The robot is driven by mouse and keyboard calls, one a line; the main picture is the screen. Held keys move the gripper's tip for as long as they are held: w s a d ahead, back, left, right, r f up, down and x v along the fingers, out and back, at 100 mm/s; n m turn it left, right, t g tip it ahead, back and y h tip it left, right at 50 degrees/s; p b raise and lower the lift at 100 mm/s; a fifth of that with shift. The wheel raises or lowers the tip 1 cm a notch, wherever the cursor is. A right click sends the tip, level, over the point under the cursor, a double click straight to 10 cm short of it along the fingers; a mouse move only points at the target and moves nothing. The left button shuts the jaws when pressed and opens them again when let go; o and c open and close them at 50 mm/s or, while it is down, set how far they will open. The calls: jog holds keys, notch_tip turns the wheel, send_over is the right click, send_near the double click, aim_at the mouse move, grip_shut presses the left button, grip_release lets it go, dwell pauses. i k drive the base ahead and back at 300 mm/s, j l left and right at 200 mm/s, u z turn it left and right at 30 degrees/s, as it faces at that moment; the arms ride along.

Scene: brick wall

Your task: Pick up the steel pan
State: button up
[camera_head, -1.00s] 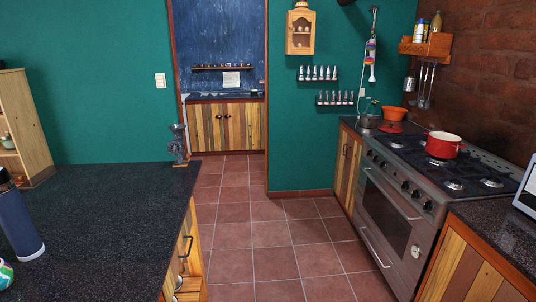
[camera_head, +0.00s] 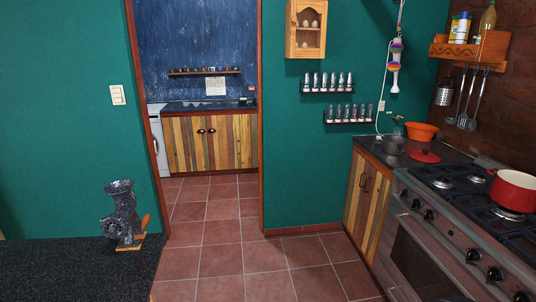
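A grey metal pot (camera_head: 393,145), which may be the steel pan, stands on the dark counter in the far corner, left of the stove. It is small in the picture, and I cannot tell its exact shape. An orange bowl (camera_head: 421,131) is just behind it, and a red lid (camera_head: 425,156) lies to its right. A red pot (camera_head: 514,190) sits on a stove burner at the right edge, partly cut off. My gripper is not in view.
The stove (camera_head: 440,235) and wooden cabinets line the right side. A dark countertop (camera_head: 70,275) with a grey grinder (camera_head: 122,215) fills the lower left. The tiled floor (camera_head: 250,255) between them is clear and leads to a doorway.

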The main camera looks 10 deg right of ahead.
aim_at(392, 147)
jog(key=i+z, duration=0.15)
jog(key=i, duration=0.5)
jog(key=i+j+z, duration=0.1)
jog(key=i, duration=0.6)
jog(key=i+j+z, duration=0.15)
jog(key=i, duration=0.5)
jog(key=i+z, duration=0.7)
jog(key=z, duration=0.2)
jog(key=i+j+z, duration=0.25)
jog(key=z, duration=0.2)
jog(key=i+j+z, duration=0.65)
jog(key=z, duration=0.25)
jog(key=i+j+z, duration=0.1)
jog(key=j, duration=0.25)
jog(key=i+j+z, duration=0.15)
jog(key=j, duration=0.2)
jog(key=j+z, duration=0.1)
jog(key=j, duration=0.25)
jog(key=i, duration=0.05)
